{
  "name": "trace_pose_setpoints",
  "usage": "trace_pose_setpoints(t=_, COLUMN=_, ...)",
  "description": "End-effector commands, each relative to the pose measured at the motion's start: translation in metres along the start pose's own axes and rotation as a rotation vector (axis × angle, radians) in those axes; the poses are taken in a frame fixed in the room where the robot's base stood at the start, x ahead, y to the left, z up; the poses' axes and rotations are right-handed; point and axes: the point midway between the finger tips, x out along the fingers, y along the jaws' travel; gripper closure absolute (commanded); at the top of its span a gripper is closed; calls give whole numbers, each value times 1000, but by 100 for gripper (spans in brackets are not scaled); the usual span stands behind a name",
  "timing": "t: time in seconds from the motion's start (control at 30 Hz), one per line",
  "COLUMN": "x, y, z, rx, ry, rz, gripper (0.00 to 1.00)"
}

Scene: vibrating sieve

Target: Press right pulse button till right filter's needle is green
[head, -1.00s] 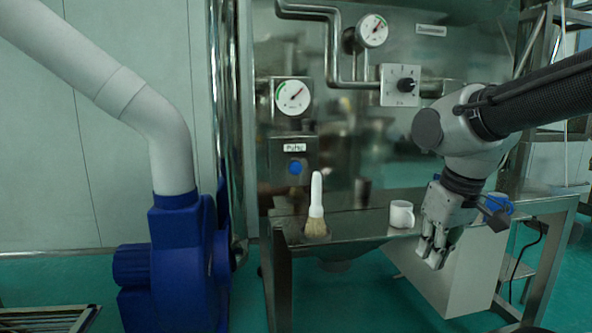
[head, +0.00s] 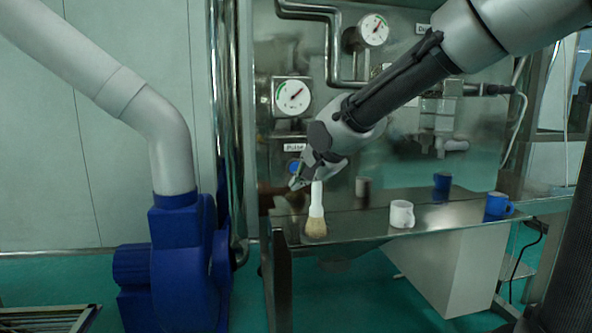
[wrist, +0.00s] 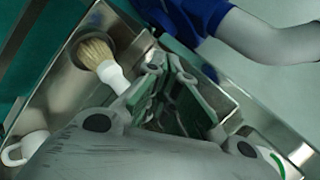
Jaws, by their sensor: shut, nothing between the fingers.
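One blue pulse button (head: 293,165) shows on a metal box under a "Pulse" label (head: 294,148), partly covered by my gripper; I see no second one. Above it is a round gauge (head: 293,97) with a green band on its left side. Its needle points to the upper right, outside the green. My gripper (head: 296,183) is shut and empty, with its tips just below the button in the picture; I cannot tell whether they touch the box. In the wrist view, the fingers (wrist: 178,85) are in the middle, and part of a gauge (wrist: 278,162) shows at lower right.
A white-handled brush (head: 316,212) stands bristles down on the metal table (head: 360,224), close below my gripper. A white mug (head: 401,214) and blue mug (head: 498,205) stand farther right. Another gauge (head: 374,30) is higher up. A blue blower (head: 178,262) stands left.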

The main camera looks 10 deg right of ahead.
Motion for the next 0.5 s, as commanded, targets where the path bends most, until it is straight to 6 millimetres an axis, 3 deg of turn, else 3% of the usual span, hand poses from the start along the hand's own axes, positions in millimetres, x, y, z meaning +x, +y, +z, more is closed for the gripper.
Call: trace_pose_setpoints(t=0.5, x=7, y=-5, z=-6, rx=7, ry=2, rz=3, gripper=100)
